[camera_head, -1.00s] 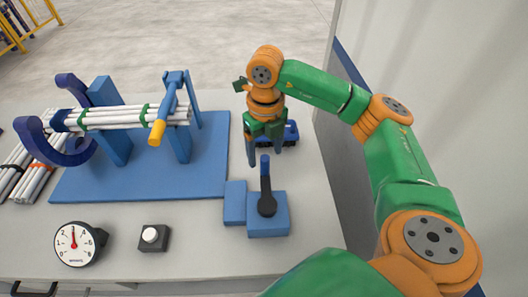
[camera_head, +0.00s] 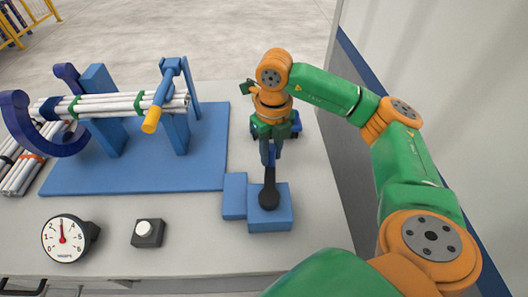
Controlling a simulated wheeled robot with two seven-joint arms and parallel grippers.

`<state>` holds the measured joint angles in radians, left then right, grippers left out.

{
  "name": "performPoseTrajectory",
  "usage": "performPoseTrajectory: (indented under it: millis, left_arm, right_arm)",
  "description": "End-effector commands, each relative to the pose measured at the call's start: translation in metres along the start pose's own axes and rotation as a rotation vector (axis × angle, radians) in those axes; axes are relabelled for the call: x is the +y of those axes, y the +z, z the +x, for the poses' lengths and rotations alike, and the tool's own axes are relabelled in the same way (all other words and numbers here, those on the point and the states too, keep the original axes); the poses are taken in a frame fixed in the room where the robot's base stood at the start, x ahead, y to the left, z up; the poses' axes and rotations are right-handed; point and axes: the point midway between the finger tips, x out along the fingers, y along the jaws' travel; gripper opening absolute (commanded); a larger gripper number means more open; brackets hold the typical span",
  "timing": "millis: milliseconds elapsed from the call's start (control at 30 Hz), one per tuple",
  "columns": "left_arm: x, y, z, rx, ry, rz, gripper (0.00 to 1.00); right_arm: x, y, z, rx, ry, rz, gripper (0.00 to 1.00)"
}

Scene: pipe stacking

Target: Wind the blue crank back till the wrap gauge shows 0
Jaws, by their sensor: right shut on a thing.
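The blue crank has a black arm (camera_head: 269,186) with a blue grip at its top end, mounted on a blue block (camera_head: 270,220). The arm points away from me, toward the back of the table. My right gripper (camera_head: 268,160) is shut on the crank's blue grip, and its fingers hide most of that grip. The wrap gauge (camera_head: 65,238) is a round white dial in a black case at the front left. Its red needle points almost straight up, between the 2 and the 4. My left gripper is not in view.
White pipes (camera_head: 115,103) with green and blue bands lie on blue supports above a blue base plate (camera_head: 130,170). Dark blue curved arms (camera_head: 22,128) stand at their left end. A yellow-handled lever (camera_head: 152,119) crosses them. A black box with a white button (camera_head: 147,234) sits in front.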

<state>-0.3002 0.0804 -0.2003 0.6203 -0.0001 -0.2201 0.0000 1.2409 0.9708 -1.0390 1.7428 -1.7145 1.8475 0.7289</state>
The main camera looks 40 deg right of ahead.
Motion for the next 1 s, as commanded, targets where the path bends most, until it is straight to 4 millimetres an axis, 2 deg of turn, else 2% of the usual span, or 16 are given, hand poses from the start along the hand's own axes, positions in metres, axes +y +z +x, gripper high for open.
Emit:
performPoseTrajectory:
  millis: [33,167,400,633,900,1000]
  left_arm:
    - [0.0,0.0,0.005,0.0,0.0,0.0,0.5]
    - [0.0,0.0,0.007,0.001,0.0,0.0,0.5]
    - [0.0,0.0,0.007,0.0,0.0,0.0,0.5]
    - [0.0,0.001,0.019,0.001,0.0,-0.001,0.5]
    - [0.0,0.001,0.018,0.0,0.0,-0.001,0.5]
    - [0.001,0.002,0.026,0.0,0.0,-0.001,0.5]
  right_arm:
    - [-0.008,-0.007,0.003,0.003,-0.005,0.003,0.0]
    - [-0.018,-0.016,0.002,0.005,-0.004,0.001,0.0]
    - [-0.019,-0.017,0.001,0.004,-0.004,0.001,0.0]
    - [-0.033,-0.046,0.003,0.005,-0.006,0.003,0.0]
    - [-0.034,-0.049,0.001,0.005,-0.005,0.001,0.0]
    - [-0.036,-0.061,0.004,0.003,-0.007,0.001,0.0]
